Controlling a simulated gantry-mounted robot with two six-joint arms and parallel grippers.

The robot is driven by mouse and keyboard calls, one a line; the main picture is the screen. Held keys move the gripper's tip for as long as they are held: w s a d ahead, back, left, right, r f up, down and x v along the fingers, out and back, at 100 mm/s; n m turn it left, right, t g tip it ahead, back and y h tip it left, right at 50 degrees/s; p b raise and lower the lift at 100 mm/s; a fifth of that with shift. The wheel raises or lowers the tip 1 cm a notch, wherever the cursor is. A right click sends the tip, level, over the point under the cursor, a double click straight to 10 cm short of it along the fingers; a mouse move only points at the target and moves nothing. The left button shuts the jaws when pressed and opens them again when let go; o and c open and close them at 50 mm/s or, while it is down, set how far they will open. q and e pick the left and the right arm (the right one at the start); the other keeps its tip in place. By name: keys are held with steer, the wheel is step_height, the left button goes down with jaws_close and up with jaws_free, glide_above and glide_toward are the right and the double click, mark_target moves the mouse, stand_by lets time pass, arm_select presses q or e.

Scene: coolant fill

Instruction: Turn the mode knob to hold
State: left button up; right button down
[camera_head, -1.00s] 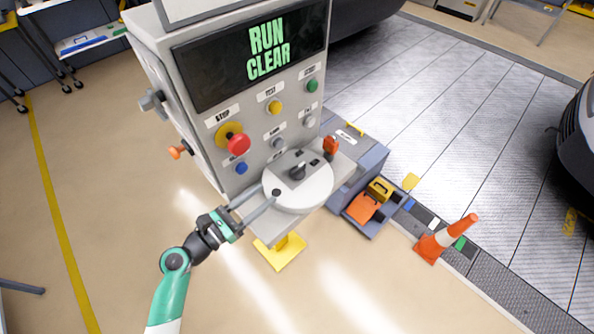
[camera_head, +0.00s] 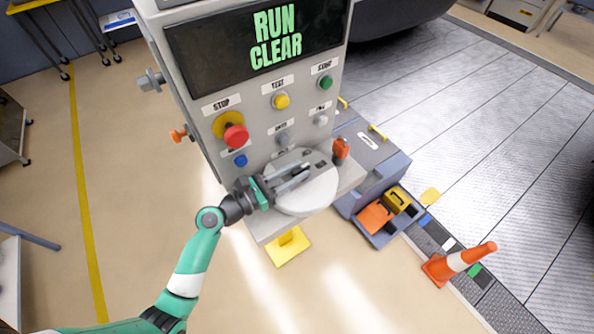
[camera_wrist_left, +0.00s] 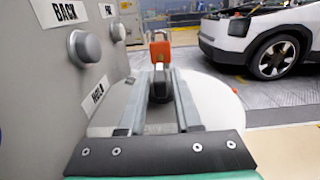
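The mode knob is a black handle (camera_wrist_left: 160,87) on a round pale dial plate (camera_head: 316,198) that lies on the panel's ledge. My left gripper (camera_head: 304,172) is over the plate with its two fingers apart. In the left wrist view the fingers (camera_wrist_left: 161,82) stand one on each side of the knob, with small gaps seeming to show beside it. In the head view the fingers largely hide the knob. A label reading HOLD (camera_wrist_left: 96,94) seems to show on the left, blurred and tilted. My right gripper is in no view.
The panel screen (camera_head: 262,45) reads RUN CLEAR. A red stop button (camera_head: 236,136), a yellow (camera_head: 281,101), a green (camera_head: 326,82) and a blue button (camera_head: 240,160) are above the ledge. An orange-red handle (camera_head: 340,149) stands right of the plate. A cone (camera_head: 458,264) is at right.

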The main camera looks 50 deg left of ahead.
arm_select(q)
jaws_close()
stand_by(1.1)
